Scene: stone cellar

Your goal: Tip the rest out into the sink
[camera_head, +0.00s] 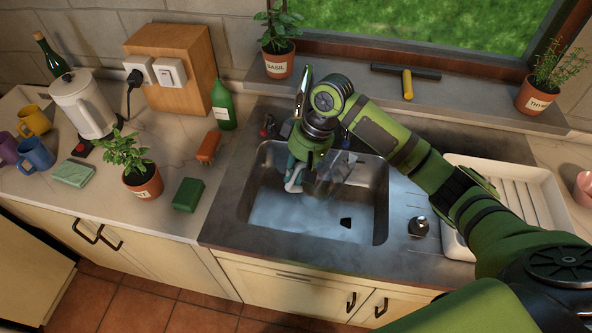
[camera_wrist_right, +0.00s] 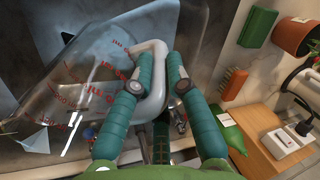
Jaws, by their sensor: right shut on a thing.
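My right gripper (camera_head: 296,172) is over the left part of the sink (camera_head: 381,215) and is shut on the handle of a clear measuring jug (camera_head: 328,178). In the right wrist view, its teal fingers (camera_wrist_right: 153,90) sit on either side of the pale grey handle (camera_wrist_right: 154,52). The jug's clear wall with red markings (camera_wrist_right: 72,82) shows there too. The jug appears tilted over the basin. I cannot tell whether liquid is in it. The basin floor looks bluish and glossy, with a small dark piece (camera_head: 346,222) on it. My left gripper is not in view.
A green block (camera_head: 188,194), a brush (camera_head: 208,146), a green bottle (camera_head: 223,106) and a potted plant (camera_head: 143,182) stand left of the sink. A white dish rack (camera_head: 520,195) and a dark knob-like item (camera_head: 418,226) are at right. Pots line the sill.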

